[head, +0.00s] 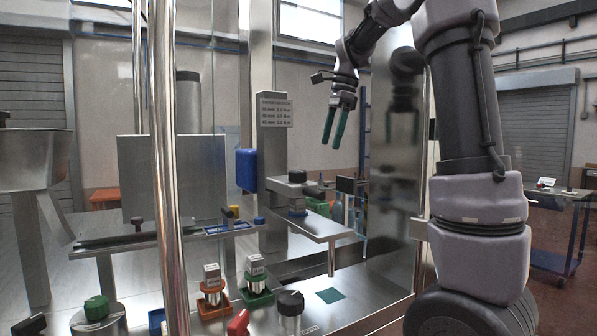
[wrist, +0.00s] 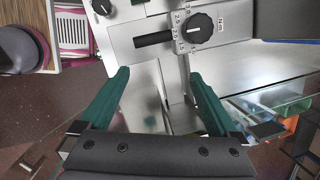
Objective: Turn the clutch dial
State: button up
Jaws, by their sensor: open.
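The clutch dial (wrist: 199,28) is a round black knob with a pale pointer line, set on a grey plate with a scale and an "N·m" mark. It lies beyond my fingertips at the top of the wrist view. In the head view a black knob (head: 297,176) on the machine's column seems to be the same dial, though it is small there. My gripper (head: 335,127) hangs above and to the right of it, green fingers pointing down. In the wrist view my gripper (wrist: 158,78) is open, with nothing between its fingers and apart from the dial.
A grey sign with torque figures (head: 275,109) stands on the column above the knob. A second black knob (wrist: 102,7) shows at the wrist view's top left. Another black knob (head: 291,301) and a green knob (head: 96,308) sit in front. A shiny post (head: 168,170) rises at left.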

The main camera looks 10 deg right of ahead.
jog(key=w+a+m+h, duration=0.1)
jog(key=w+a+m, duration=0.2)
jog(key=w, duration=0.2)
jog(key=m+g+h, duration=0.1)
jog(key=m, duration=0.2)
send_near(295, 175)
jog(key=w+d+r, duration=0.1)
jog(key=w+r, duration=0.1)
jog(key=f, duration=1)
jog(key=shift+w+f, duration=0.25)
jog(key=shift+f, duration=0.1)
jog(key=shift+c, duration=0.3)
jog(key=c, duration=1.3)
jog(key=shift+n, duration=0.3)
